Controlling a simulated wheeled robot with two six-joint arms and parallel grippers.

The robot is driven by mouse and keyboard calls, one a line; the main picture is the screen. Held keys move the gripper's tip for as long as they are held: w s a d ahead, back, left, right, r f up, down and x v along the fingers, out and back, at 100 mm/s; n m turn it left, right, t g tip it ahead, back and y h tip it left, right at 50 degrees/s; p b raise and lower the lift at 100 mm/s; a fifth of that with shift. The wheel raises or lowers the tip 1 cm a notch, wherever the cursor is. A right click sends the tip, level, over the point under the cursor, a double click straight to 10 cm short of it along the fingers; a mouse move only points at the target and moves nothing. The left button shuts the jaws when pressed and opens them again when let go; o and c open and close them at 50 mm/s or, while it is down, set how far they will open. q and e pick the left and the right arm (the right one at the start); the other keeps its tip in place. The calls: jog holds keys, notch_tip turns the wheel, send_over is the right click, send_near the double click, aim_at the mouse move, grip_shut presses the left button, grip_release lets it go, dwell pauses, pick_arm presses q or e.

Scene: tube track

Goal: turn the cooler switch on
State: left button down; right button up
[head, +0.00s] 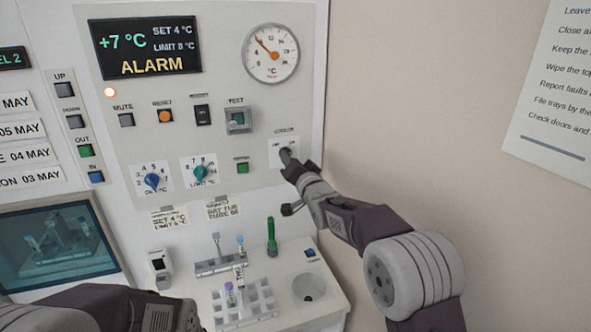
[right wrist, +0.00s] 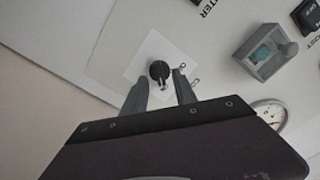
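The cooler switch (right wrist: 159,71) is a small dark knob with a short light tip on a white plate; letters show beside it in the right wrist view. In the head view its plate (head: 275,148) is at the lower right of the panel, and my gripper partly covers the switch. My right gripper (right wrist: 161,76) is open, with one finger on each side of the switch; I cannot tell whether either touches it. It also shows at the panel in the head view (head: 287,163). My left arm crosses the bottom left; its gripper is not in view.
The panel holds a display (head: 146,46) reading +7 °C and ALARM, a lit orange lamp (head: 109,92), a dial gauge (head: 270,54), a boxed TEST button (head: 238,120) and two knobs.

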jog(key=b+v, duration=0.2)
jog(key=v, duration=0.5)
jog(key=s+d+f+n+g+h, duration=0.15)
jog(key=s+d+f+g, duration=0.35)
jog(key=f, duration=0.6)
jog(key=s+d+f+n+g+h, duration=0.1)
jog(key=s+d+f+g+h, duration=0.2)
jog(key=s+d+f, duration=0.6)
jog(key=s+f+n+g, duration=0.1)
jog(key=s+f+g, duration=0.3)
jog(key=s, duration=0.6)
jog(key=s+f+n+g, duration=0.1)
jog(key=s+f+g, duration=0.3)
jog(key=s+f, duration=0.4)
jog(key=shift+s+d+h, duration=0.4)
jog(key=shift+s+h, duration=0.05)
jog(key=shift+s, duration=0.75)
